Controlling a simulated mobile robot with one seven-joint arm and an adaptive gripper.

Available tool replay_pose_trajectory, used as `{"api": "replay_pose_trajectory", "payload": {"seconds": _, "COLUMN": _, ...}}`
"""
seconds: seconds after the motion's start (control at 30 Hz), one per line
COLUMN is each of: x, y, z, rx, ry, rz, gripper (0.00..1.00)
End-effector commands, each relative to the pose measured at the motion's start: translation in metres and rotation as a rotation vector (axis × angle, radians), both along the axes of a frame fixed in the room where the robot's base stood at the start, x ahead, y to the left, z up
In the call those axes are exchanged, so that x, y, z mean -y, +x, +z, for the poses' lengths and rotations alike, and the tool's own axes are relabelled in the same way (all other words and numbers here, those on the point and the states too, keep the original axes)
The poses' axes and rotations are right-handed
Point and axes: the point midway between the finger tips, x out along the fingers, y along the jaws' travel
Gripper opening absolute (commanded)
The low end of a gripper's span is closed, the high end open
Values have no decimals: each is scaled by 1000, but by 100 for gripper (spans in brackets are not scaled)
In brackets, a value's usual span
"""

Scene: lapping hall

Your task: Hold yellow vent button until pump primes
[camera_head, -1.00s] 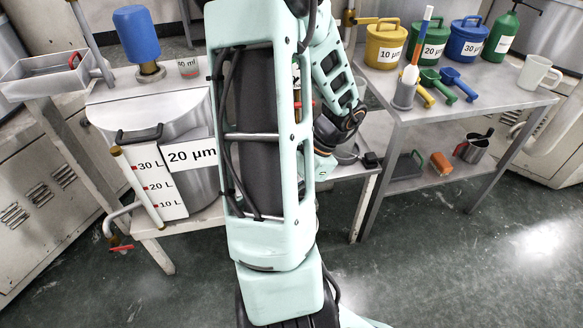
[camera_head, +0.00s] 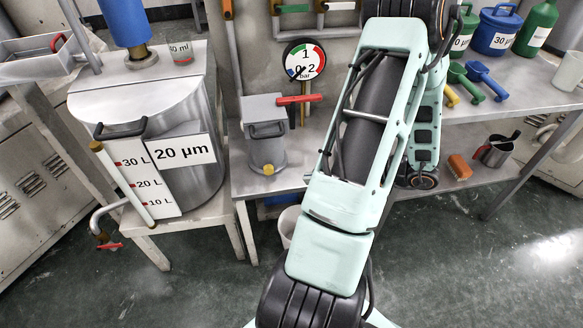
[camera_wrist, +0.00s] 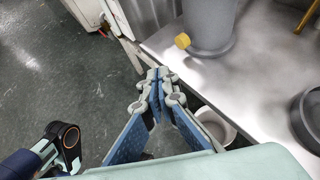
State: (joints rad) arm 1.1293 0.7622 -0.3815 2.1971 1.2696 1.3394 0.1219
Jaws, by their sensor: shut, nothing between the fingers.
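The yellow vent button (camera_head: 268,169) sits low on the front of a grey pump body (camera_head: 266,150) on the steel bench. In the wrist view the yellow button (camera_wrist: 183,41) sticks out from the base of the grey cylinder (camera_wrist: 211,25). My gripper (camera_wrist: 160,76) is shut and empty. Its tips are below and left of the button in that picture, apart from it, by the bench's front edge. In the head view my arm hides the gripper. A round pressure gauge (camera_head: 303,61) marked in bar stands above the pump, beside a red lever (camera_head: 298,99).
A large 20 µm drum (camera_head: 150,120) stands left of the pump. A pale bucket (camera_wrist: 215,125) is below the bench edge. A dark round vessel (camera_wrist: 308,118) stands on the bench at right. The bench top (camera_wrist: 225,85) is clear around the button.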

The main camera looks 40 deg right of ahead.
Motion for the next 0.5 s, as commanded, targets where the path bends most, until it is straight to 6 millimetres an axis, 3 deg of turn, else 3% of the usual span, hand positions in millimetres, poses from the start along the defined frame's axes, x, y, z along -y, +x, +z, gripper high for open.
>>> {"api": "replay_pose_trajectory", "payload": {"seconds": 0.5, "x": 13, "y": 2, "z": -7, "rx": 47, "ry": 42, "rz": -93, "gripper": 0}}
